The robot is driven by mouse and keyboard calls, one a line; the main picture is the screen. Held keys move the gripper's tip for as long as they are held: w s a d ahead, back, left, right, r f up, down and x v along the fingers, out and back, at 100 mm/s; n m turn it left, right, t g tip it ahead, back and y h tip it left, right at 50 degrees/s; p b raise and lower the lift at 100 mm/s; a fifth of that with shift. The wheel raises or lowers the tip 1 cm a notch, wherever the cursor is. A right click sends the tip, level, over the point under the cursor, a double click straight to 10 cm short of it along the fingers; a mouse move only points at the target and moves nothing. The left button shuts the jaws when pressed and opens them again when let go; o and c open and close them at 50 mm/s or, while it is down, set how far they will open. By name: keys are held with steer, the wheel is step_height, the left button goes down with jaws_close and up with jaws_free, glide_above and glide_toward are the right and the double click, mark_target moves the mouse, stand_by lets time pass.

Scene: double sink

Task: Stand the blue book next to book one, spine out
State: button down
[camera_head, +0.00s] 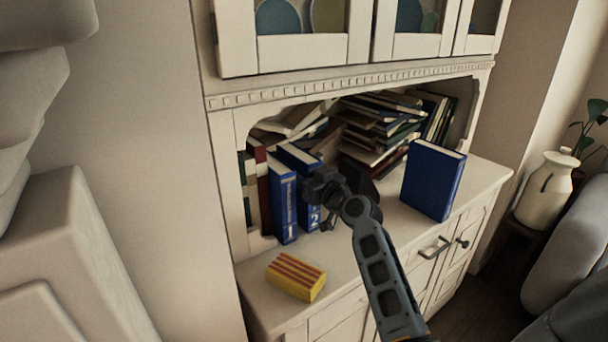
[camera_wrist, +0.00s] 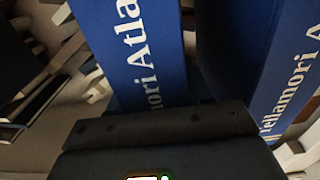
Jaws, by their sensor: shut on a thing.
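Book one (camera_head: 284,205) is blue, marked 1, and stands upright on the counter with its spine facing out. A blue book marked 2 (camera_head: 313,217) stands upright just right of it, spine also facing out. My gripper (camera_head: 322,187) is shut on book 2, partly covering its spine. In the wrist view, book 2 (camera_wrist: 130,50) rises from the jaws and book one (camera_wrist: 262,60) is at the right, a narrow dark gap between them. Whether book 2's base rests on the counter is hard to tell. Another blue book (camera_head: 433,180) stands alone at the right, cover facing forward.
Dark red and light books (camera_head: 258,190) stand left of book one. A messy book pile (camera_head: 380,130) fills the niche behind. A yellow, red-striped block (camera_head: 296,277) lies on the counter's front left.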

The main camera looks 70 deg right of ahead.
steer(key=c, duration=0.9)
jaws_free()
steer(key=shift+f, duration=0.1)
steer(key=shift+c, duration=0.2)
steer(key=o, duration=0.5)
steer(key=shift+c, duration=0.2)
